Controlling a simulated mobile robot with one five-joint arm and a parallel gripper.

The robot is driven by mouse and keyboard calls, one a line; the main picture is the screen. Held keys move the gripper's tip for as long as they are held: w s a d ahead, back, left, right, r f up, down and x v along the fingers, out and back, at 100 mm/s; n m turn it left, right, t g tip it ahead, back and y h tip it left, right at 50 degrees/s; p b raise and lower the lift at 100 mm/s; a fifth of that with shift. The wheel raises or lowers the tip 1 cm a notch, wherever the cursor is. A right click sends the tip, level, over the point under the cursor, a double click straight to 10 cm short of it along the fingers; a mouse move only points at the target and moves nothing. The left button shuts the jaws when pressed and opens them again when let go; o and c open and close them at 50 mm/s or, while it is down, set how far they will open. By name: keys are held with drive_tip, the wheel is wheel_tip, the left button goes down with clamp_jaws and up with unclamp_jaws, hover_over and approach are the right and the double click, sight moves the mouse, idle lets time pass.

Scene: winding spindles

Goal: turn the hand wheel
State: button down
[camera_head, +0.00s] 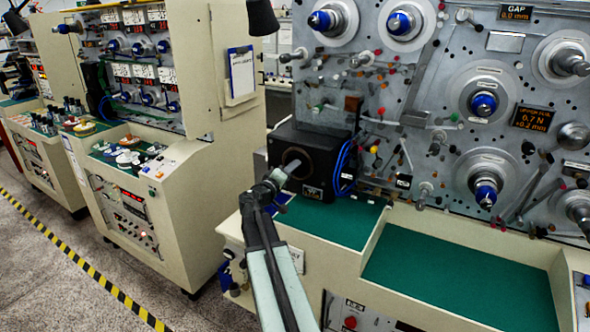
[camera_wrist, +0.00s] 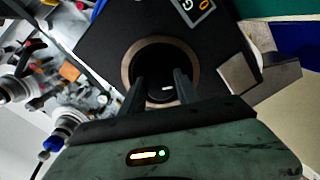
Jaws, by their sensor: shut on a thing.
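A black box (camera_head: 325,148) stands on the green-topped bench against the machine panel. A tan-rimmed round opening (camera_head: 296,149) is in its face; the box (camera_wrist: 108,52) and the rim (camera_wrist: 126,66) fill the middle of the wrist view. My gripper (camera_head: 291,166) is at this opening. In the wrist view my gripper (camera_wrist: 160,82) has its two dark fingers reaching into the opening, shut on a dark round piece (camera_wrist: 165,92) with a small white mark. Whether this piece is the hand wheel I cannot tell; its depth and the fingertips' contact are hidden in shadow.
Blue cables (camera_head: 346,165) hang at the box's right side. The panel (camera_head: 420,110) holds several spindles with blue caps. The green bench top (camera_head: 460,280) at the right is bare. Another cabinet (camera_head: 150,205) stands to the left, with striped floor tape (camera_head: 85,268) before it.

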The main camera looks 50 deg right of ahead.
drive_tip(key=shift+w+a, duration=0.1)
drive_tip(key=shift+w, duration=0.15)
drive_tip(key=c, duration=0.9)
unclamp_jaws()
drive_tip(key=shift+a, duration=0.1)
drive_tip(key=v, duration=0.7)
drive_tip(key=shift+s+a, duration=0.2)
drive_tip(key=shift+a, duration=0.1)
